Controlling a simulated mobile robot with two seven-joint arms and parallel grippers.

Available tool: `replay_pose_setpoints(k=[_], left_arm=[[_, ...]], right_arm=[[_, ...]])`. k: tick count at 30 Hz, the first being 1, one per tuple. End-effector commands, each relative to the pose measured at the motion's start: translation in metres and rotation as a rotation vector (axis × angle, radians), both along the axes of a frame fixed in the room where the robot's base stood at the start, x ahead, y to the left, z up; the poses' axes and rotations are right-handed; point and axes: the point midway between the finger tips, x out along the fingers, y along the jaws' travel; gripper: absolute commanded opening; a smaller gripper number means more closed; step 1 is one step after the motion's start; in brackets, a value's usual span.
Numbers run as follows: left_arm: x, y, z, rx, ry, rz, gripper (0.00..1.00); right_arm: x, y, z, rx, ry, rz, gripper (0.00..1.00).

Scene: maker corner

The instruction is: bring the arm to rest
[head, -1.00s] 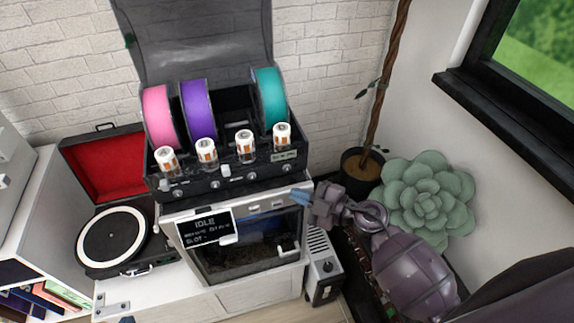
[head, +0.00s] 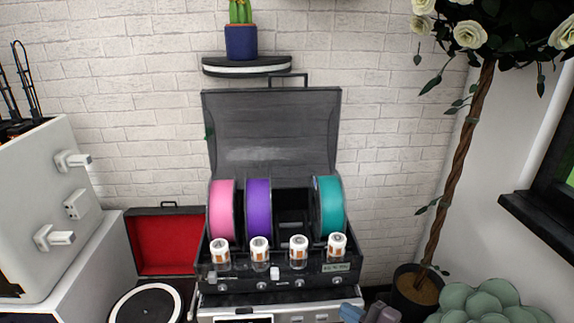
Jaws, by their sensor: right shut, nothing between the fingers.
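My right gripper (head: 352,312) shows only in part at the bottom edge of the head view, right of the middle. It is shut and empty, just in front of the right end of the printer's top (head: 275,314). Most of my right arm is below the picture. My left gripper is not in view.
An open filament box (head: 278,291) with pink (head: 223,208), purple (head: 257,207) and teal (head: 330,206) spools stands on the printer. A turntable (head: 146,306) is at left. A potted tree (head: 413,292) and a succulent (head: 487,303) stand at right.

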Motion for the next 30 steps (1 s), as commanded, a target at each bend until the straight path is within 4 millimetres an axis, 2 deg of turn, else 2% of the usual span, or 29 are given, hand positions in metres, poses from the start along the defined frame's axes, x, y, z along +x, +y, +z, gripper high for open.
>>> replay_pose_setpoints(k=[8, 11, 14, 17, 23, 30], left_arm=[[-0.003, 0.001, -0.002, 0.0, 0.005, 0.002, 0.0], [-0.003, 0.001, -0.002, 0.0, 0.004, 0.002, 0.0], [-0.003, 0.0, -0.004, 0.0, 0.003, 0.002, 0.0], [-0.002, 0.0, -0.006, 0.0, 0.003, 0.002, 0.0], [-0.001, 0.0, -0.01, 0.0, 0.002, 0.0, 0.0], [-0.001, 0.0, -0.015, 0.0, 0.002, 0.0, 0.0]], right_arm=[[0.024, -0.031, 0.038, 0.121, -0.143, -0.252, 0.0], [0.026, -0.049, 0.04, 0.184, -0.128, -0.369, 0.0], [0.024, -0.067, 0.034, 0.243, -0.078, -0.486, 0.0], [0.016, -0.084, 0.019, 0.296, 0.004, -0.594, 0.0], [-0.015, -0.109, -0.028, 0.389, 0.245, -0.773, 0.0], [-0.078, -0.119, -0.092, 0.523, 0.583, -0.902, 0.0]])
